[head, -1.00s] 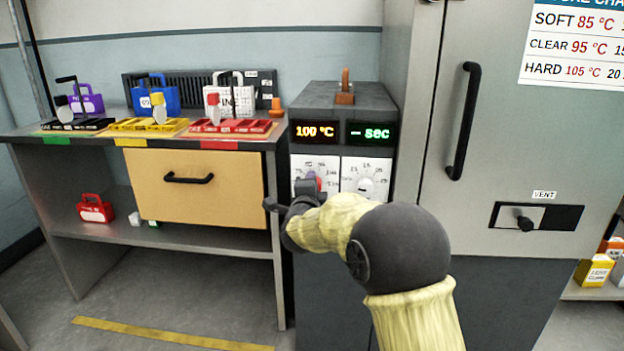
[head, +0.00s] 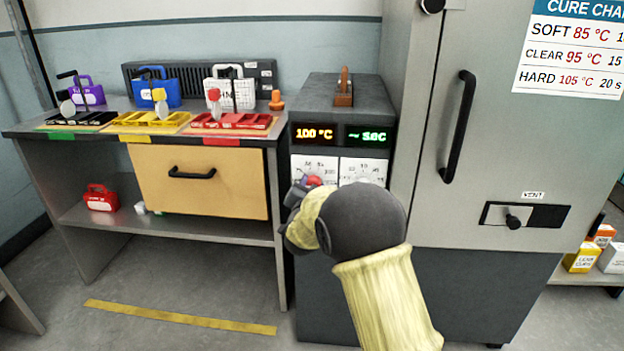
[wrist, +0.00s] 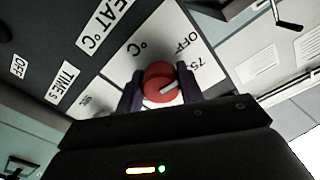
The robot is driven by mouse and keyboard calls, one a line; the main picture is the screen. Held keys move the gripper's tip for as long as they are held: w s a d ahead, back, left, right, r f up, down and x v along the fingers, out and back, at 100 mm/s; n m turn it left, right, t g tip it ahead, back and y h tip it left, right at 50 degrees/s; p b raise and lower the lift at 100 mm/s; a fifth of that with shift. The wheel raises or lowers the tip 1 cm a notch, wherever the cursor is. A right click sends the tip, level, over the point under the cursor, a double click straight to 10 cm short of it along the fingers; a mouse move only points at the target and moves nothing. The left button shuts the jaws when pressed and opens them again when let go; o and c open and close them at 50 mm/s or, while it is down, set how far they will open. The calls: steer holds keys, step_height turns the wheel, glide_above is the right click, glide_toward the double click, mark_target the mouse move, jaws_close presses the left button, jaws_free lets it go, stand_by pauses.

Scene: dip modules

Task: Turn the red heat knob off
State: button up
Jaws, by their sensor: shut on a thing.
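The red heat knob (wrist: 158,84) sits on a white dial plate marked OFF and 75 in the wrist view. It also shows in the head view (head: 314,181), partly hidden by my arm. My gripper (wrist: 158,88) is shut on the knob, with one dark finger on each side. The knob's pale pointer lies toward the upper right in the wrist view, on the side of the OFF and 75 marks. The orange display (head: 314,133) above the dial reads 100 °C. The green display (head: 367,136) beside it ends in "sec".
A second white dial (head: 363,170) is just right of the heat dial. The tall grey cabinet (head: 500,130) with a black handle stands close on the right. A bench (head: 50,130) with trays, cases and a drawer stands on the left.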

steer(key=shift+f+n+p, duration=0.1)
steer(key=shift+n+p, duration=0.7)
steer(key=shift+n, duration=0.6)
steer(key=shift+f, duration=0.1)
steer(key=o, duration=1)
steer(key=shift+s, duration=0.15)
steer(key=s+p, duration=0.2)
steer(key=s, duration=1.5)
steer(key=shift+a, duration=0.25)
